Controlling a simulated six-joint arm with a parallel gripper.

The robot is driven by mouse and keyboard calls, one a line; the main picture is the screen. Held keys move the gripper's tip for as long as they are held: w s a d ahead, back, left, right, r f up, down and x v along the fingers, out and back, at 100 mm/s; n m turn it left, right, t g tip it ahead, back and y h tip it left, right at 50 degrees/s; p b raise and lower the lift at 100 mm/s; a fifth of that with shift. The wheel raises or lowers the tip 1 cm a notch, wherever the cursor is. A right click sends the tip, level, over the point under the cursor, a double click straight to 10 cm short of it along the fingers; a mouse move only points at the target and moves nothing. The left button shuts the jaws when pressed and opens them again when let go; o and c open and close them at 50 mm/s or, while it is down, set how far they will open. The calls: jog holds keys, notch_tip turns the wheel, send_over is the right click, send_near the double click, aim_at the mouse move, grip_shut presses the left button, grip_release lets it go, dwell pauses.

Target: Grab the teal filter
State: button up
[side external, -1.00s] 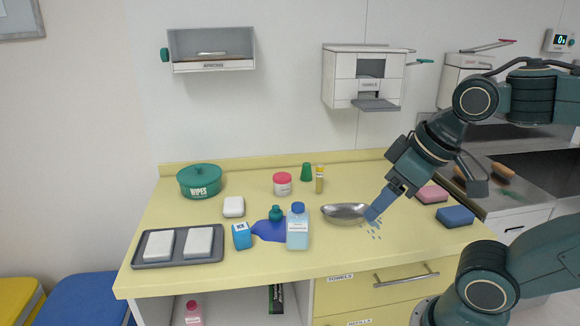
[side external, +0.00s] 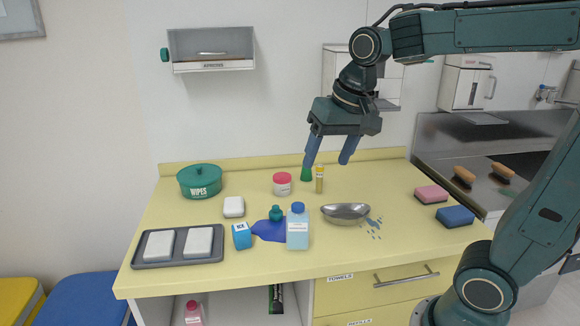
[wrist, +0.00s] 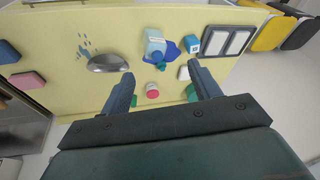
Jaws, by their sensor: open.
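A small teal piece (side external: 276,213), round with a narrower top, stands on the yellow counter at a blue patch. It is the best match for the teal filter, though its shape is too small to be sure. It also shows in the wrist view (wrist: 161,66), ahead and between my fingers. My gripper (side external: 329,160) is open and empty, fingers pointing down. It hangs above the back of the counter, right of the teal piece and well above it. In the wrist view my gripper (wrist: 161,76) has its two fingers wide apart.
A blue-capped bottle (side external: 298,230) stands close right of the teal piece, with a blue box (side external: 241,236) to its left. A pink-lidded jar (side external: 282,184), green cup (side external: 306,174) and yellow vial (side external: 319,181) stand behind. A metal bowl (side external: 346,217) sits to the right.

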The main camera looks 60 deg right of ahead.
jog(key=w+d+f+m+g, duration=0.1)
jog(key=w+d+f+m, duration=0.15)
jog(key=w, duration=0.35)
jog(key=w+d+f+m+g, duration=0.1)
jog(key=w+d+m, duration=0.15)
jog(key=w, duration=0.45)
jog(key=m+g, duration=0.2)
jog(key=m, duration=0.4)
send_over(276, 206)
notch_tip(276, 206, down, 9)
jog(key=shift+w+a, duration=0.15)
jog(key=shift+a, duration=0.05)
jog(key=shift+f, duration=0.15)
jog(key=shift+f, duration=4.2)
jog(key=shift+d+f, duration=0.1)
jog(key=shift+f, duration=2.5)
